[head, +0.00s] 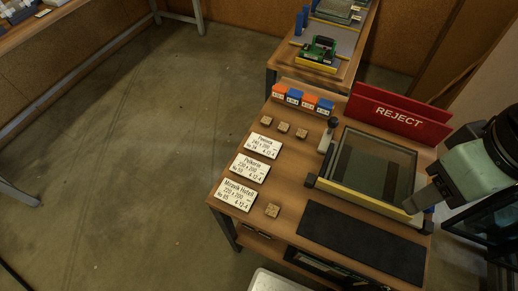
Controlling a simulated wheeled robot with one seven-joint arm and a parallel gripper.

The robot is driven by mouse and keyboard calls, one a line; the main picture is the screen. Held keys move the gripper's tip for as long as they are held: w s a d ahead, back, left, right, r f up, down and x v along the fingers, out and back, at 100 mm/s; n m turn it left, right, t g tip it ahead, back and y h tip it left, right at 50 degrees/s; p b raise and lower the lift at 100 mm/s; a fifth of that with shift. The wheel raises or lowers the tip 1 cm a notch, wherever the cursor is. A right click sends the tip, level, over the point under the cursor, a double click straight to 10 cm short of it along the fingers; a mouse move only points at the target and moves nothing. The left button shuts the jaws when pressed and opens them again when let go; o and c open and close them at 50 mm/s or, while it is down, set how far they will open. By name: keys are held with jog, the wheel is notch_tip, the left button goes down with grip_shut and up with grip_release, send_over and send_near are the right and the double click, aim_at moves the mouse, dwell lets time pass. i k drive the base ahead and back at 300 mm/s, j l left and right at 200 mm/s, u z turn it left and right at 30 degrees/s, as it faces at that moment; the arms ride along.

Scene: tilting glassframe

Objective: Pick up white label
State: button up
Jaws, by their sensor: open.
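Three white labels with black print lie in a column on the left part of the wooden table. The far label (263,146) reads "Finland", the middle label (250,168) is a little larger in view, and the near label (235,194) lies close to the table's left front corner. All three look flat and uncovered. My gripper (412,204) is at the right, over the right side of the glass frame, well apart from the labels. It is open, and nothing shows between its fingers, though they are small and dark here.
A glass frame (347,193) with a yellow front bar stands mid-table, with a dark mat (350,243) before it. Small wooden blocks (272,210) lie beside the labels. Orange and blue boxes (294,95) and a red REJECT bin (400,116) stand behind. Floor at left is clear.

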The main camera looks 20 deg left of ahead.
aim_at(258, 144)
jog(key=k+j, duration=0.15)
jog(key=j, duration=0.15)
jog(key=j+z, duration=0.1)
jog(key=j, duration=0.5)
jog(key=j+z, duration=0.15)
jog(key=j, duration=0.5)
jog(key=k+j+z, duration=0.1)
jog(key=j, duration=0.5)
jog(key=i+j+z, duration=0.1)
jog(key=j, duration=0.25)
